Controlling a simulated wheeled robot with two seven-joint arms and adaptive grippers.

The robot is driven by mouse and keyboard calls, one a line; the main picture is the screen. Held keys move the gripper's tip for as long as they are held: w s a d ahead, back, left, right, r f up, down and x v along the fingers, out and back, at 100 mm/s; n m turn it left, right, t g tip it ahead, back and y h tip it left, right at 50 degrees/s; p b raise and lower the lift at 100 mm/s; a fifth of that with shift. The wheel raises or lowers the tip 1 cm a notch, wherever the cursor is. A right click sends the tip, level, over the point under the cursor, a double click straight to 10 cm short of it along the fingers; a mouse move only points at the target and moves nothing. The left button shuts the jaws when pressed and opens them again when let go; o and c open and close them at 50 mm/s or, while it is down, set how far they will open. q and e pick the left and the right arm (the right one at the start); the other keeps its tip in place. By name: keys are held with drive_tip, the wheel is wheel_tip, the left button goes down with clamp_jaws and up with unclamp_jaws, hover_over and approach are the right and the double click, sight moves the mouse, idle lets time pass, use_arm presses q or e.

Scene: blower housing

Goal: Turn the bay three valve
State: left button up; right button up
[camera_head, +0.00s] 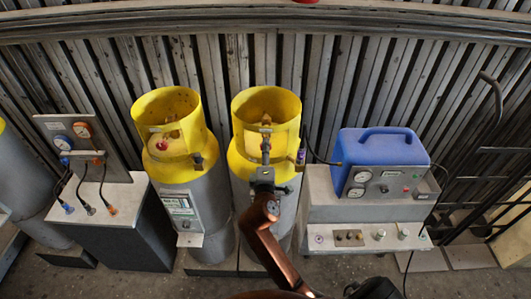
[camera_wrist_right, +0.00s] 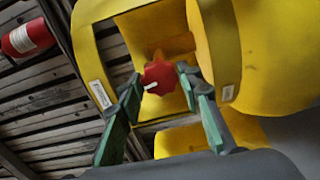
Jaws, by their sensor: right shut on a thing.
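A red lobed valve knob (camera_wrist_right: 157,77) with a white mark sits inside the yellow collar (camera_wrist_right: 220,45) of a cylinder in the right wrist view. My right gripper (camera_wrist_right: 159,80) is shut on this knob, one green-padded finger at each side. In the head view my right gripper (camera_head: 265,150) reaches into the front opening of the yellow collar (camera_head: 278,103) of the middle cylinder. The knob there is hidden by the gripper. My left gripper is not in view.
Another yellow-collared cylinder (camera_head: 170,140) with a red knob stands to the left. A dark box with a gauge panel (camera_head: 92,143) is farther left. A blue gauge unit (camera_head: 380,155) sits on a grey stand (camera_head: 320,205) to the right. A ribbed wall (camera_head: 330,70) runs behind.

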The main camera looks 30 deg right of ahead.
drive_tip(key=shift+m, duration=0.9)
drive_tip(key=shift+b, duration=0.3)
drive_tip(key=o, duration=1.2)
drive_tip(key=shift+c, duration=0.2)
